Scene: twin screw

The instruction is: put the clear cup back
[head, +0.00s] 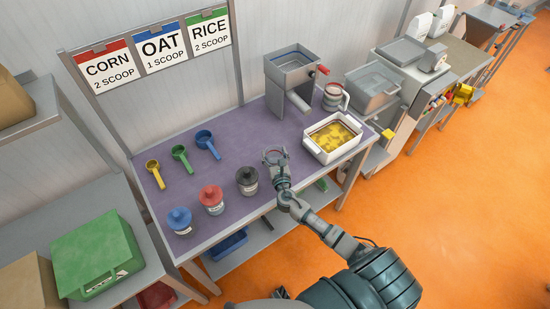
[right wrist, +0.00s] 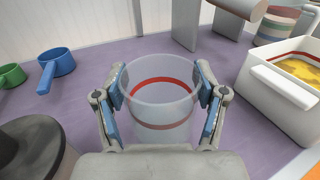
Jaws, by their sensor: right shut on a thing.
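The clear cup (right wrist: 160,100) has a red ring around it and stands upright between the blue-padded fingers of my right gripper (right wrist: 161,112). The gripper is shut on it. In the head view the cup (head: 275,154) shows small at the end of my right arm, over the front part of the purple table (head: 240,155). My right gripper (head: 277,164) there comes in from the front edge. I cannot tell whether the cup's base touches the table. My left gripper is not in view.
A white bin with yellow contents (head: 311,148) stands right of the cup. A grey metal hopper stand (head: 291,62) and a striped cup (head: 334,98) are behind. Bare tabletop lies between scoops and stand.

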